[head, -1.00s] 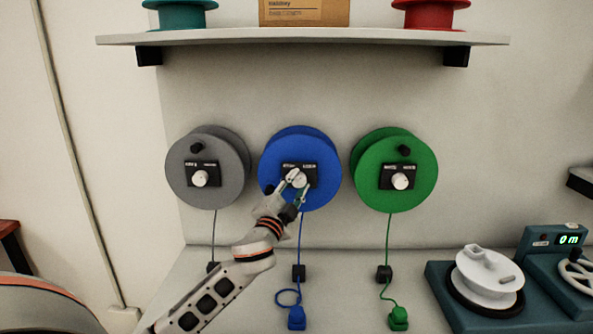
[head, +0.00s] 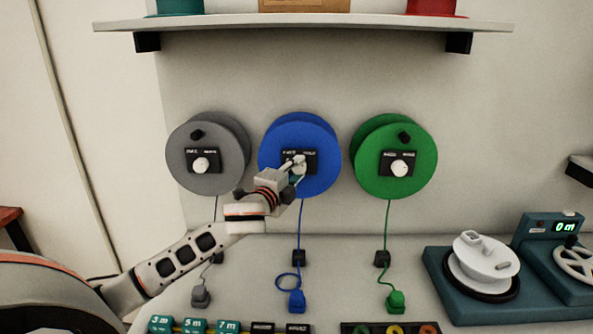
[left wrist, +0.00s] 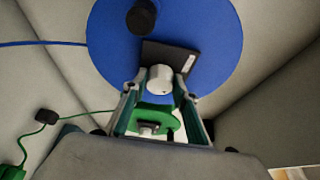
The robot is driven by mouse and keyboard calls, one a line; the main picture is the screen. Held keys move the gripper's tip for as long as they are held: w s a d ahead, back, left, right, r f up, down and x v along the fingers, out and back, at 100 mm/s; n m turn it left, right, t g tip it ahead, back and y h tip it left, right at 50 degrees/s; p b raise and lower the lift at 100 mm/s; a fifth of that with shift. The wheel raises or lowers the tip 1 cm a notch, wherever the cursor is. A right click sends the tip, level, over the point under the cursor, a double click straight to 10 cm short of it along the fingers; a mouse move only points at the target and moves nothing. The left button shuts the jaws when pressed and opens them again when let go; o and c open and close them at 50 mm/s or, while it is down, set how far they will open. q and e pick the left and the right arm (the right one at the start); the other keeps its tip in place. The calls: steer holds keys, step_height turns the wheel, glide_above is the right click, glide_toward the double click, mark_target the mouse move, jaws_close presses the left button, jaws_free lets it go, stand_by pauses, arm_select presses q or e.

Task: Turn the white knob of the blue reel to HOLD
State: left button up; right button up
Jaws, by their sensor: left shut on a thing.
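The blue reel (head: 275,150) hangs on the wall between a grey and a green reel. Its black plate (head: 310,155) carries two labels too small to read and the white knob (head: 300,159). My left gripper (head: 297,168) is at the knob, coming from below left and partly covering it. In the left wrist view the white knob (left wrist: 160,78) sits between the two fingertips of my left gripper (left wrist: 160,92), which are shut on it. The blue reel (left wrist: 215,45) fills the top there, with its black peg. Which label the knob points to is hidden. My right gripper is out of view.
The grey reel (head: 205,125) and green reel (head: 425,150) hang close on either side. A shelf (head: 300,24) runs above. Below, cords with plugs hang to a bench (head: 350,285) with a row of labelled blocks. A teal winding device (head: 440,270) stands at right.

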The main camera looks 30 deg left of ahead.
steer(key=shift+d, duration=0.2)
arm_select(q)
steer(key=o, duration=1.1)
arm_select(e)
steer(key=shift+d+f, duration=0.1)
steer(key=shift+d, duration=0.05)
arm_select(q)
steer(key=s, duration=0.4)
steer(key=s+d, duration=0.1)
steer(key=s, duration=0.3)
steer(key=s+d, duration=0.1)
steer(key=s, duration=0.3)
